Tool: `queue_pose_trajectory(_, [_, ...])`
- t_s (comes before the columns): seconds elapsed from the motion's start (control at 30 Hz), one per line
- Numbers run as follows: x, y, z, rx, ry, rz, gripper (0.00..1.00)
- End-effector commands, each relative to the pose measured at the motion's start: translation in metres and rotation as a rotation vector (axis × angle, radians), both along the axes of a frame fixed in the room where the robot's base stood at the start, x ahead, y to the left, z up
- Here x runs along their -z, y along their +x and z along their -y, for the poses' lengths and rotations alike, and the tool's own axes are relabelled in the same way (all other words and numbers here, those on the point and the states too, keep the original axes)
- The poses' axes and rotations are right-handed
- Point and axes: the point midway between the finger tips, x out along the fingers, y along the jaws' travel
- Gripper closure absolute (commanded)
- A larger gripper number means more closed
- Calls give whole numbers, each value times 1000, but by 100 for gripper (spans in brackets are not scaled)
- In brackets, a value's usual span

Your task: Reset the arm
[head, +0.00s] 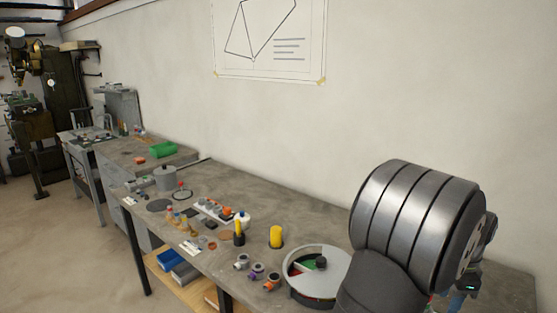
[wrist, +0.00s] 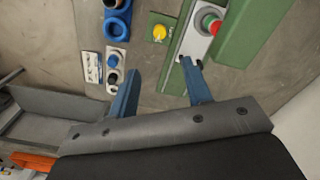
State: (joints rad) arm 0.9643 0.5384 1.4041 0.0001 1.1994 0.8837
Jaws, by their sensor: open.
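My gripper (wrist: 161,68) shows in the wrist view with its two blue fingers spread apart and nothing between them. Its fingertips point toward the bench top, near a green rail fixture (wrist: 245,32). A grey plate with a red and green round part (wrist: 209,22) lies along that fixture, close to the right fingertip. In the head view my large grey arm link fills the right side, and the gripper's fingers cannot be made out there.
In the wrist view, a blue ring (wrist: 117,28), a yellow knob on a green plate (wrist: 159,33) and a grey tray (wrist: 60,103) lie near. The head view shows a round white-rimmed container (head: 318,262), yellow cylinder (head: 276,236) and small parts on the bench (head: 290,205).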

Motion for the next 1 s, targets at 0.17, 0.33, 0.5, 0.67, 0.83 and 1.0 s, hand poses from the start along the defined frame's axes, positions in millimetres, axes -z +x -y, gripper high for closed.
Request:
queue_pose_trajectory(0.17, [38,0,-1,0,3,-2,55])
queue_pose_trajectory(0.33, [72,0,-1,0,4,-2,55])
queue_pose_trajectory(0.5, [105,-1,-1,0,4,-3,55])
queue_pose_trajectory(0.67, [128,0,0,0,1,-1,55])
queue_pose_trajectory(0.83, [143,0,0,-1,0,-1,55])
queue_pose_trajectory(1.0, [146,0,0,-1,0,0,55])
